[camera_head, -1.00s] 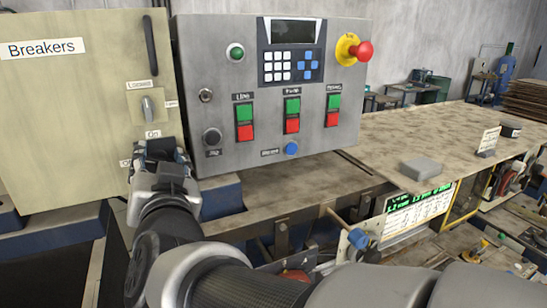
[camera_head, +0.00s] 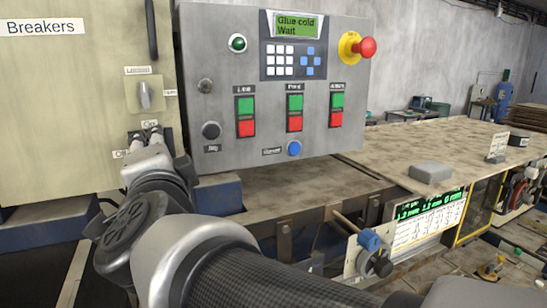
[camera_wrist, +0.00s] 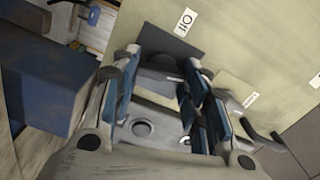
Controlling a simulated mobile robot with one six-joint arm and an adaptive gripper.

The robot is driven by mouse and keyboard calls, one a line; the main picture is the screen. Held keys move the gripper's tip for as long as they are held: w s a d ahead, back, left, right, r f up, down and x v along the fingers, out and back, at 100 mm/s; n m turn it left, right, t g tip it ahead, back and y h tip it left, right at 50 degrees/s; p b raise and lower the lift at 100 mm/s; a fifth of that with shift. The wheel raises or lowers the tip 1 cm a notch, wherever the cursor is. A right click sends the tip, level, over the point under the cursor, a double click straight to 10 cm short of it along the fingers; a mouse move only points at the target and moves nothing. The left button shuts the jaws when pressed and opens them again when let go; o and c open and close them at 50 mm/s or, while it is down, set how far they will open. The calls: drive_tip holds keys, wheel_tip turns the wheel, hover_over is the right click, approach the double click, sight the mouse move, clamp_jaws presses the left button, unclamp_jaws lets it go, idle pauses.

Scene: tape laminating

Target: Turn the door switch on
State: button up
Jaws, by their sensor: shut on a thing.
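The beige breaker cabinet door (camera_head: 75,120) stands at the left in the head view. Its lower switch lies between the "On" label (camera_head: 150,124) and the "Off" label (camera_head: 120,154), mostly hidden by my gripper (camera_head: 148,136). In the wrist view, the switch's dark backing plate (camera_wrist: 172,43) shows beyond my fingers, with the "Off" label (camera_wrist: 186,20) beside it. My gripper is shut on the switch handle, and its blue finger pads lie on either side. The handle's exact angle is hard to see. The control panel's screen (camera_head: 297,26) is lit green and reads "Glue cold Wait".
Above the switch is a separate grey lock knob (camera_head: 145,95) with a "Locked" label. The grey control panel (camera_head: 225,100) stands close to the right of my gripper, with several buttons and a red emergency knob (camera_head: 366,47). A long worktable (camera_head: 420,145) extends right.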

drive_tip(key=shift+m+b, duration=0.6)
drive_tip(key=shift+m, duration=0.7)
drive_tip(key=o, duration=1.1)
drive_tip(key=v, duration=1.2)
